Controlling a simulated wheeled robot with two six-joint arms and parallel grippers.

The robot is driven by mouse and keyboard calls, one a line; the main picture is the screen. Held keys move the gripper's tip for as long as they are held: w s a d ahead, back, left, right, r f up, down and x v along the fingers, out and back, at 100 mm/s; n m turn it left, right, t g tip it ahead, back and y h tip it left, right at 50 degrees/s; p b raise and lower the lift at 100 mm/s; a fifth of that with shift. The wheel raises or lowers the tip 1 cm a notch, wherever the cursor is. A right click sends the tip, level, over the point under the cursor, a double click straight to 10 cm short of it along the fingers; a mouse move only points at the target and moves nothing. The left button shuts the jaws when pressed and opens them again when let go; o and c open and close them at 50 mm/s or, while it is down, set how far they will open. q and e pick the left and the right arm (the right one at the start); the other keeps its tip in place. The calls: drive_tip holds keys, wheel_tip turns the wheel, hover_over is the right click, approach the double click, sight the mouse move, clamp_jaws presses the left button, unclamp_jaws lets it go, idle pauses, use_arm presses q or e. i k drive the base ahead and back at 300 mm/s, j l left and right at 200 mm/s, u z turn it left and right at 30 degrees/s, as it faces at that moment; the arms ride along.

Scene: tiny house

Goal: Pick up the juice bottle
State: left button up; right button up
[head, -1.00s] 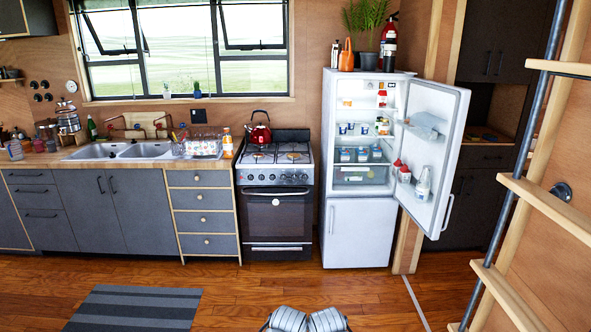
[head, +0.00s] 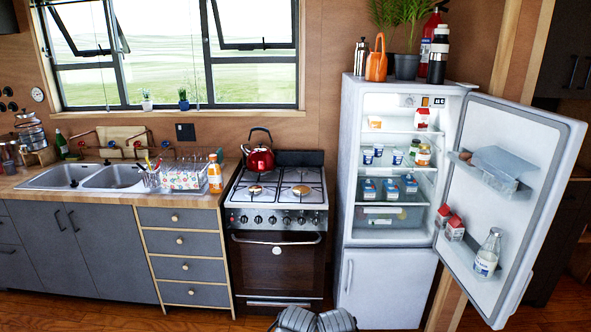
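The juice bottle (head: 215,174), orange with an orange cap and a pale label, stands upright on the wooden counter (head: 120,196) at its right end. It is between the dish rack and the stove. At the bottom centre, grey rounded parts that look like my own arms or body show. Neither gripper's fingers can be made out, and nothing of mine is near the bottle.
The dish rack (head: 178,180) stands left of the bottle. The stove (head: 276,225) with a red kettle (head: 259,155) is to its right. The fridge (head: 385,285) is open, its door (head: 505,150) swung out to the right. Wooden floor shows in front.

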sight(214, 171)
drive_tip(key=i+l+u, duration=0.1)
drive_tip(key=i+u, duration=0.35)
drive_tip(key=i+l+u, duration=0.4)
drive_tip(key=i, duration=0.2)
drive_tip(key=i+l+u, duration=0.45)
